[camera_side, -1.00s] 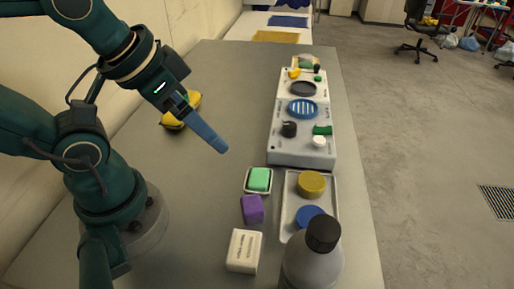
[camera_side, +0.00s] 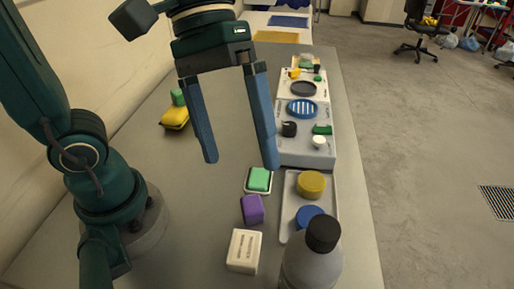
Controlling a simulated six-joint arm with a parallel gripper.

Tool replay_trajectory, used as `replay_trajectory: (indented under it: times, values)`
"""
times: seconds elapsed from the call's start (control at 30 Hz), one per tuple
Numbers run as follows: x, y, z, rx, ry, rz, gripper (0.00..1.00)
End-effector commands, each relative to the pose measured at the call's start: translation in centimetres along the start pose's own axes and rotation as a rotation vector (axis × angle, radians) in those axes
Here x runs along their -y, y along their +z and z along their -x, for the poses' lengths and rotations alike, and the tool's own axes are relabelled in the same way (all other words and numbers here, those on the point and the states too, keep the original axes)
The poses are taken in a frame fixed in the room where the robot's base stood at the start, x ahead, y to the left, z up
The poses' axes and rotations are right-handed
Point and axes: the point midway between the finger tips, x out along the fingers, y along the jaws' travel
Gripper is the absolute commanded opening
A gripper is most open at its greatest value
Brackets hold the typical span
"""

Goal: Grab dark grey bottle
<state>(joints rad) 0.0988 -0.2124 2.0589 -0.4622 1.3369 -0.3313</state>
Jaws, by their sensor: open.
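The dark grey bottle (camera_side: 311,264) with a black cap stands upright at the near front right of the table, cut off by the bottom edge of the view. My gripper (camera_side: 242,164) is open and empty, with its two long blue fingers pointing down. It hangs above the table, farther back than the bottle and to its left in the picture. The gripper and the bottle are well apart.
A tray (camera_side: 331,222) behind the bottle holds a yellow and a blue round lid. Left of it are a green sponge (camera_side: 259,179) in a dish, a purple block (camera_side: 252,209) and a white box (camera_side: 244,251). A grey panel (camera_side: 303,158) with small items stands farther back.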

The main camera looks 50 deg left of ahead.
Motion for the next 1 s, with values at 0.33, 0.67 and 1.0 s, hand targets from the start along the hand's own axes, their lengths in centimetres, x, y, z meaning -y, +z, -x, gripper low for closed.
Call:
replay_trajectory:
  times: [0.33,0.67,1.0]
  values:
    - [-7.6,1.4,-2.7,0.577,0.095,0.471,1.00]
    - [-10.2,0.5,-5.3,0.860,0.088,0.729,1.00]
    - [-6.9,-1.2,-13.0,0.847,0.095,0.715,1.00]
